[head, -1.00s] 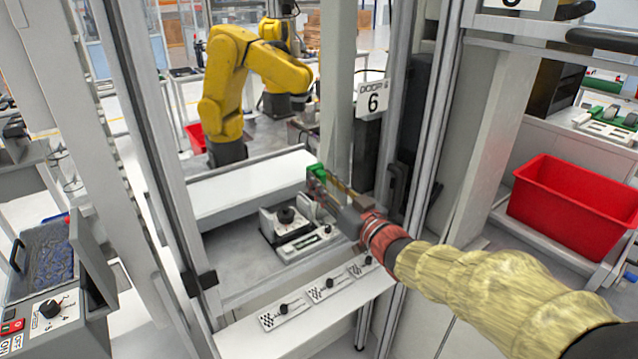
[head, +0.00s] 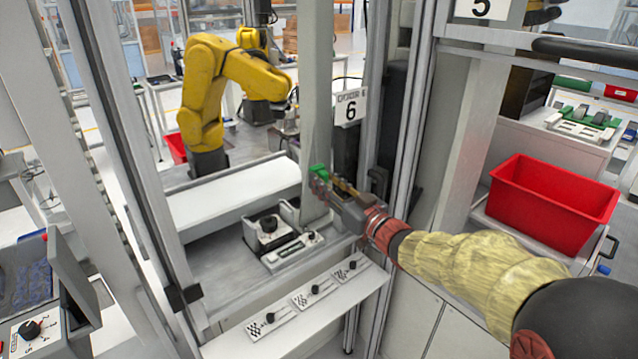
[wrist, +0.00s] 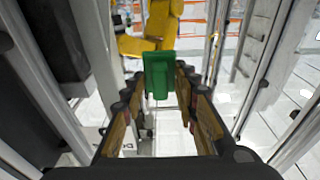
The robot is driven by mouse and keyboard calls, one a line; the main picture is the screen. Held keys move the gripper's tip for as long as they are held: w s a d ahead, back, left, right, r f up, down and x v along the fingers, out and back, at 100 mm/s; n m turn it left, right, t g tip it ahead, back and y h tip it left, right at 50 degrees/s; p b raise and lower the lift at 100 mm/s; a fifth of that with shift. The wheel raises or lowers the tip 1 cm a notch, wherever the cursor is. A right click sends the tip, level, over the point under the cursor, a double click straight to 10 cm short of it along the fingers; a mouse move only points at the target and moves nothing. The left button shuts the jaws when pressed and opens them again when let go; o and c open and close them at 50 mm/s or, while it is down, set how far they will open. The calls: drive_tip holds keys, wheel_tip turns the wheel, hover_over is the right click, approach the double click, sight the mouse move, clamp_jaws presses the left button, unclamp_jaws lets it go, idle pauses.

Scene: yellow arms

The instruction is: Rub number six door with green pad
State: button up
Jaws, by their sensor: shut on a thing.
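The green pad (head: 319,172) is held at the tip of my gripper (head: 322,184), which is shut on it. In the wrist view the pad (wrist: 159,75) sits between the two fingertips (wrist: 160,88). I cannot tell whether the pad touches the frame or the door surface.
A yellow robot arm (head: 205,95) stands behind the door opening. A white shelf (head: 345,300) with several small knob panels lies below. A red bin (head: 552,205) is at right. A grey box with a dial (head: 40,330) is at lower left. Metal posts flank my arm.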

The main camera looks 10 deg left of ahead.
drive_tip(key=w+d+p, duration=0.1)
drive_tip(key=w+d, duration=0.1)
drive_tip(key=shift+w+d, duration=0.25)
drive_tip(key=shift+w, duration=0.15)
idle(0.3)
drive_tip(key=v, duration=0.6)
drive_tip(key=shift+r, duration=0.35)
drive_tip(key=shift+d, duration=0.1)
drive_tip(key=shift+p+v, duration=0.3)
drive_tip(key=shift+v, duration=1.2)
drive_tip(key=shift+r, duration=0.2)
